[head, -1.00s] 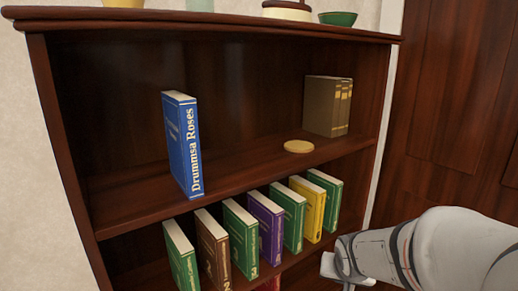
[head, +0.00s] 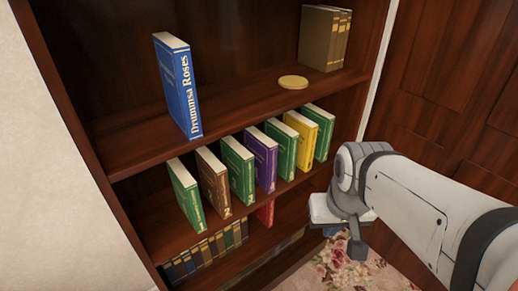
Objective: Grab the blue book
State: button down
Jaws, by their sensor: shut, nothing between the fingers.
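The blue book (head: 180,88) stands upright on the upper visible shelf of the dark wooden bookcase, left of the middle. Its spine reads "Drummsa Roses" and faces me. Nothing stands right beside it. My gripper (head: 356,250) is at the lower right, in front of the bookcase and well below and to the right of the blue book. It is shut and empty, pointing downward, with the fingers small in view.
A round yellowish disc (head: 293,82) and brown books (head: 322,38) share the upper shelf (head: 140,143). Several green, brown, purple and yellow books stand on the shelf below. Dark books (head: 205,252) fill the lowest one. A flowered rug (head: 345,272) lies below my arm.

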aim_at(173, 55)
jog(key=z, duration=0.6)
jog(key=k, duration=1.75)
jog(key=u, duration=1.05)
jog(key=i, duration=1.25)
jog(key=u, duration=0.05)
